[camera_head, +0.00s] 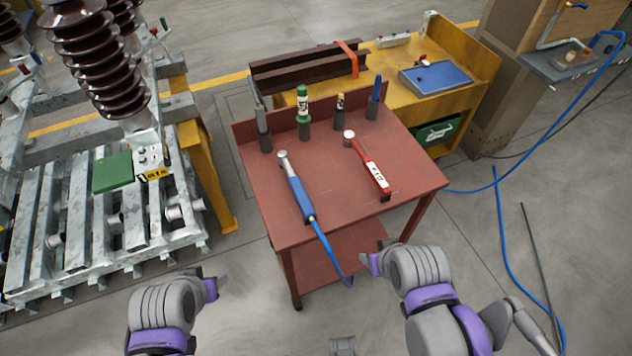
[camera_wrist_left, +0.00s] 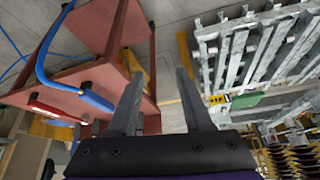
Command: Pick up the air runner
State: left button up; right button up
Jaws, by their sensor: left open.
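The air runner (camera_head: 299,197) appears to be the blue tool with a grey head and a blue hose at its near end. It lies on the red table (camera_head: 330,215), left of a red tool (camera_head: 372,169). In the left wrist view the blue tool (camera_wrist_left: 97,101) shows upside down near the table edge, beyond my fingers. My left gripper (camera_head: 219,285) is in front of the table, lower and to the left, apart from the tool. In the wrist view its fingers (camera_wrist_left: 160,105) are spread and empty. My right gripper (camera_head: 370,262) is by the table's front edge; its jaws are unclear.
Several upright holders with tools, one green and white (camera_head: 303,108), stand along the table's back. The blue hose (camera_head: 333,258) hangs over the front edge. A metal frame with brown insulators (camera_head: 90,60) stands left. A yellow bench (camera_head: 480,65) is behind.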

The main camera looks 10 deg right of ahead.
aim_at(305, 205)
jog(key=l, duration=1.85)
